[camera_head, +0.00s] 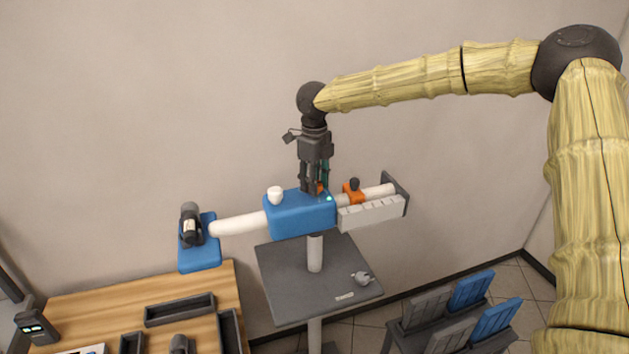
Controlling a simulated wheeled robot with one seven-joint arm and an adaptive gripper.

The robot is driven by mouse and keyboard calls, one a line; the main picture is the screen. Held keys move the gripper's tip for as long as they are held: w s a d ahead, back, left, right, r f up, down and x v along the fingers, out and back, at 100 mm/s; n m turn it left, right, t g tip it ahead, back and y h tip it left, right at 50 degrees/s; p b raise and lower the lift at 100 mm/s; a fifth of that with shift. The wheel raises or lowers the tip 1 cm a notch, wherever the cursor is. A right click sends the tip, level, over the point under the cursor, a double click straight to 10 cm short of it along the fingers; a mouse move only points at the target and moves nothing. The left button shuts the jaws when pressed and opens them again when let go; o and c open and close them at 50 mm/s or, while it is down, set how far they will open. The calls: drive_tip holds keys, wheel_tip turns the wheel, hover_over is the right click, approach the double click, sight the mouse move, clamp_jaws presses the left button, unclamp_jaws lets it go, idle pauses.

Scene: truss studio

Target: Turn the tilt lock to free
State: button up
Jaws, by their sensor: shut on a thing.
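My gripper (316,189) points straight down onto the top of a blue block (300,218) on the mount. Its fingers are shut on a small orange part (319,188), seemingly the tilt lock, which is mostly hidden by them. Which way the lock is turned cannot be told. A small green light shows on the block just right of the fingers. A white knob (274,195) stands on the block to the left of my gripper. An orange clamp (351,195) with a dark knob sits on the white bar to the right.
A white arm runs left from the block to a blue plate (201,259) carrying a dark device. A grey segmented bar (371,214) lies right. Below are a grey stand table (289,289), a wooden table (101,302) with dark trays, and a rack of blue and grey panels (497,320).

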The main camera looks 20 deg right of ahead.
drive_tip(key=o, duration=1)
wheel_tip(320, 180, up, 12)
drive_tip(key=shift+d, duration=0.1)
idle(0.4)
